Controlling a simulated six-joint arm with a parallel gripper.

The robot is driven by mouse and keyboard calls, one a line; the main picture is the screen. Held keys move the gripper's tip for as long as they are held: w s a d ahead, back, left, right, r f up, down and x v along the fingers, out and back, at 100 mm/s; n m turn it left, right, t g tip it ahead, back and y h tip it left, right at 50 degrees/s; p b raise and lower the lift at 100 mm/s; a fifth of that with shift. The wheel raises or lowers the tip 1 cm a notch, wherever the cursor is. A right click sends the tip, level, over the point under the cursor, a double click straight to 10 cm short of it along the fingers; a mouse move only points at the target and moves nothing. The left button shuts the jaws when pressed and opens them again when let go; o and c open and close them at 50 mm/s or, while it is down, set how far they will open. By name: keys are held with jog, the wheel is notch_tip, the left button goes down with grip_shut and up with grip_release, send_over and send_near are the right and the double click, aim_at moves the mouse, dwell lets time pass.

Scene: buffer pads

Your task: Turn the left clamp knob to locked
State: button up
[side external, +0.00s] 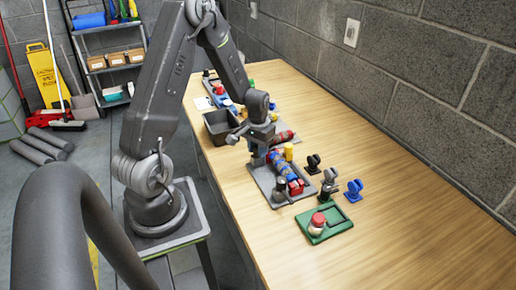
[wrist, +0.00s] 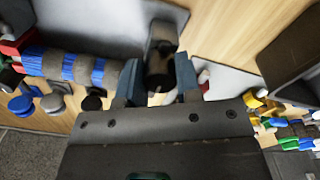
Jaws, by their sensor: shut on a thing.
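A grey fixture plate (side external: 262,181) lies on the table in the side view, with a blue-banded cylinder (side external: 279,167) along it and a red clamp part (side external: 296,187) at its near end. The banded cylinder also shows at the left of the wrist view (wrist: 68,66). My gripper (side external: 257,158) points down at the plate's far end. In the wrist view its two blue-grey fingers (wrist: 158,80) are shut on a dark knob (wrist: 160,50). The fingers hide part of the knob, and I cannot read whether it is at locked.
Black (side external: 313,163), grey (side external: 329,184) and blue (side external: 354,190) upright parts stand right of the plate. A green tray with a red-topped part (side external: 338,215) is nearer. A dark bin (side external: 219,127) is behind my gripper. The table's right front is clear.

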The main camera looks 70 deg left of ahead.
dwell(0.3)
jog(key=o, duration=0.9)
notch_tip(320, 180, up, 14)
jog(key=shift+f, duration=0.1)
dwell(0.4)
